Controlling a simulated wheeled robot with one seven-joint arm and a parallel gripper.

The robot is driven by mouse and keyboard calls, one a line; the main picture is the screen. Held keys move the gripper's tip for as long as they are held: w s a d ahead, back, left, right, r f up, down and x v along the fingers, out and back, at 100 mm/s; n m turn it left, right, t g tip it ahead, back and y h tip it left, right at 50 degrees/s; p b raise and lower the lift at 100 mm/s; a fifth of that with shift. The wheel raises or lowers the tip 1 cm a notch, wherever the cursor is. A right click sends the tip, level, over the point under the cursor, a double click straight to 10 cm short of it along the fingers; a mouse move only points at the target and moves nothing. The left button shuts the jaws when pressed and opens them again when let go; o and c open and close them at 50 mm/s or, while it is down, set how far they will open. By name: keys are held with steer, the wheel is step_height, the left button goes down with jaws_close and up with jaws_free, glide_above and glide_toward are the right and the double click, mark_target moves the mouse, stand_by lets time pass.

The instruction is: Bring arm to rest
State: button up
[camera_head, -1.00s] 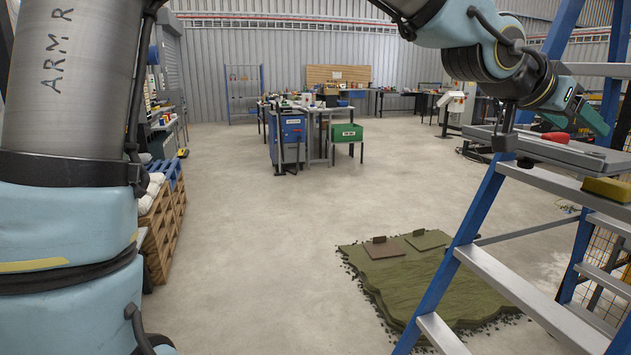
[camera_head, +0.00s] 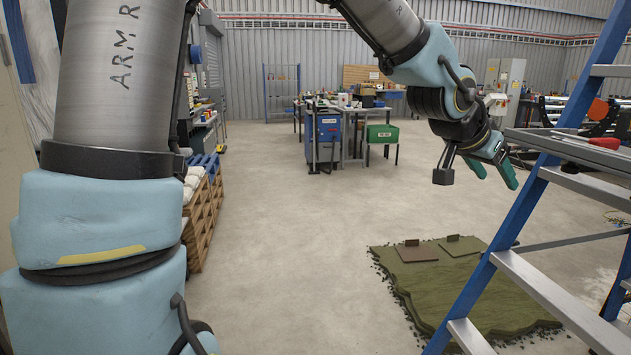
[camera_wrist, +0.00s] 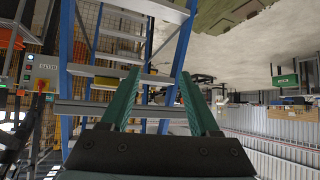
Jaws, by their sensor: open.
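My gripper (camera_head: 496,173) is at the upper right of the head view, in the air beside the blue stepladder (camera_head: 497,242). Its two green fingers are apart, with nothing between them. In the wrist view my gripper (camera_wrist: 160,100) also shows open and empty, and the picture is upside down. The ladder (camera_wrist: 125,72) stands beyond the fingers there. My arm reaches in from the top of the head view, bent down at the wrist.
A red-handled tool (camera_head: 604,143) lies on the ladder's top platform (camera_head: 570,148). A green turf patch (camera_head: 450,290) with two small plates lies on the floor. A bench with a green crate (camera_head: 382,134) stands farther back. Wooden pallets (camera_head: 205,215) are at left. The middle floor is clear.

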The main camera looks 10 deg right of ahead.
steer(key=w+a+f+n+y, duration=0.2)
steer(key=w+a+f, duration=0.2)
steer(key=a, duration=0.5)
steer(key=w+a+f+n+t+y, duration=0.1)
steer(key=w+a+f+n+y, duration=0.15)
steer(key=a, duration=0.65)
steer(key=w+a+f+n+y, duration=0.2)
steer(key=w+a+f, duration=0.25)
steer(key=a, duration=0.35)
steer(key=s+a+f+n+g+y, duration=0.1)
steer(key=s+a+f+n, duration=0.1)
steer(key=a, duration=0.8)
steer(key=s+a+f+n+g+y, duration=0.1)
steer(key=s+a+f+n, duration=0.2)
steer(key=a, duration=0.8)
steer(key=shift+s+a+n+g+y, duration=0.15)
steer(key=shift+s+n+g+y, duration=0.2)
steer(key=shift+s+n, duration=0.6)
